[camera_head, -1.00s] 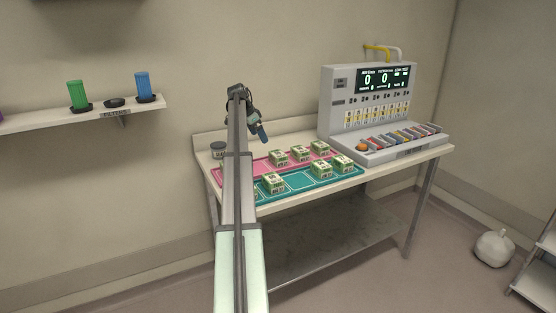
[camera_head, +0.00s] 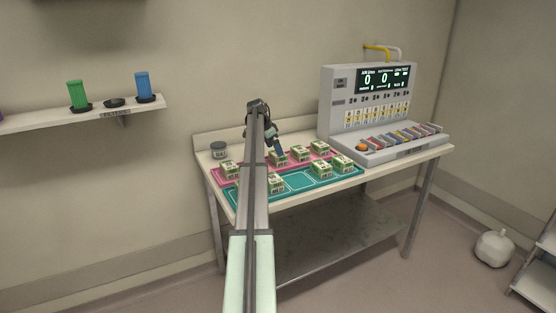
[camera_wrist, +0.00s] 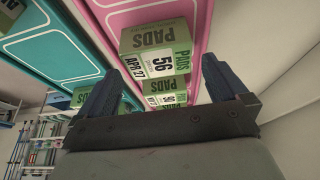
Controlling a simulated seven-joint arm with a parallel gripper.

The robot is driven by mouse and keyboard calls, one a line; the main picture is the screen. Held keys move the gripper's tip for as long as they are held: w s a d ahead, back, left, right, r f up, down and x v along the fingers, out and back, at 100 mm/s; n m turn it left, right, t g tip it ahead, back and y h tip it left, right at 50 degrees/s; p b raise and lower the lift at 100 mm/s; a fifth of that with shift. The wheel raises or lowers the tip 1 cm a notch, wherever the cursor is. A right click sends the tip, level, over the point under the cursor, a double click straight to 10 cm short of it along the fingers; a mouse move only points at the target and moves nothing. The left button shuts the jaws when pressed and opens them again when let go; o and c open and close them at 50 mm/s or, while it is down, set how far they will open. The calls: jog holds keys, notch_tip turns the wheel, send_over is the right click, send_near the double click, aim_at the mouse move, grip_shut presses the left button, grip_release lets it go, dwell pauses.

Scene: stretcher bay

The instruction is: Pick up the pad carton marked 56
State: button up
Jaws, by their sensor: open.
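The pad carton marked 56 (camera_wrist: 158,55) is a green and white box on the pink tray (camera_wrist: 115,20). In the wrist view it shows upper centre, between and beyond my fingertips, with APR 27 on its side. My gripper (camera_wrist: 162,66) is open and empty, with one blue finger on each side of the view. In the head view my gripper (camera_head: 276,146) is above the pink tray, close to a carton (camera_head: 279,158). The numbers are too small to read there. I cannot tell whether the fingers touch the carton.
A second carton (camera_wrist: 163,98) stands just past it in the wrist view. The teal tray (camera_head: 298,181) in front holds several similar cartons. A grey machine with a display (camera_head: 384,77) stands at the right.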

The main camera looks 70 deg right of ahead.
jog(key=shift+x, duration=2.55)
jog(key=shift+s, duration=0.15)
jog(key=shift+c, duration=0.4)
